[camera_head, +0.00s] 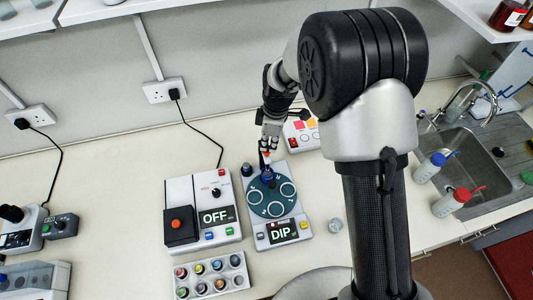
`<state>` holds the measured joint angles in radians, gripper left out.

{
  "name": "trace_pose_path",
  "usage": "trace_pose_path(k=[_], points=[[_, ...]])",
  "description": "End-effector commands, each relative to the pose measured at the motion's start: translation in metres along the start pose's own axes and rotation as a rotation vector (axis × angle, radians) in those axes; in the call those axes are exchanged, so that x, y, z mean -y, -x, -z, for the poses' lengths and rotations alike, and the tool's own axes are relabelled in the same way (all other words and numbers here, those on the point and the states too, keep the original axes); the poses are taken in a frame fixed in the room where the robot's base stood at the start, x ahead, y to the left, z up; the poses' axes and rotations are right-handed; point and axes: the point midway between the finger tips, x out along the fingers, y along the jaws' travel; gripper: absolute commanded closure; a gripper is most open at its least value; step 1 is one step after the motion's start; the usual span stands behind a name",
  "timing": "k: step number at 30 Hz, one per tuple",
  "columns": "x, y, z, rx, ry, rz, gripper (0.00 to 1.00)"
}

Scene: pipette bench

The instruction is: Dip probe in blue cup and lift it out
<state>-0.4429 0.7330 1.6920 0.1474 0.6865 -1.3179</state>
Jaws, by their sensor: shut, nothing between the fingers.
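A device with a round teal plate (258,202) stands on the bench, its display reading "DIP". A small blue cup (267,173) sits at the far edge of the plate. My gripper (267,149) is just above this cup, pointing down, with its fingers shut. A small red and white piece shows between the fingertips and the cup; it is too small to tell whether it is the probe, or whether it reaches into the cup. My gripper partly hides this area.
Left of the device is a white box (207,187) whose display reads "OFF". In front of it is a rack (211,291) of several coloured caps. A small clear container (335,226) stands to the right. Two wash bottles (428,168) stand by the sink (475,152).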

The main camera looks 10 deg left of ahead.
Motion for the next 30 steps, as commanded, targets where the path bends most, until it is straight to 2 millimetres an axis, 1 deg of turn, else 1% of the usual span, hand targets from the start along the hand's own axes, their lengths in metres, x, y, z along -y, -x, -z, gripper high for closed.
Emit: trace_pose_path(k=[2, 12, 16, 26, 30], points=[[0.0, -0.005, 0.0, 0.0, 0.0, -0.001, 1.0], [0.0, -0.006, 0.0, 0.0, 0.0, -0.001, 1.0], [0.0, -0.011, -0.001, 0.0, 0.0, 0.0, 1.0], [0.0, -0.051, -0.005, 0.0, 0.0, 0.001, 1.0], [0.0, -0.071, -0.006, 0.0, 0.0, 0.0, 1.0]])
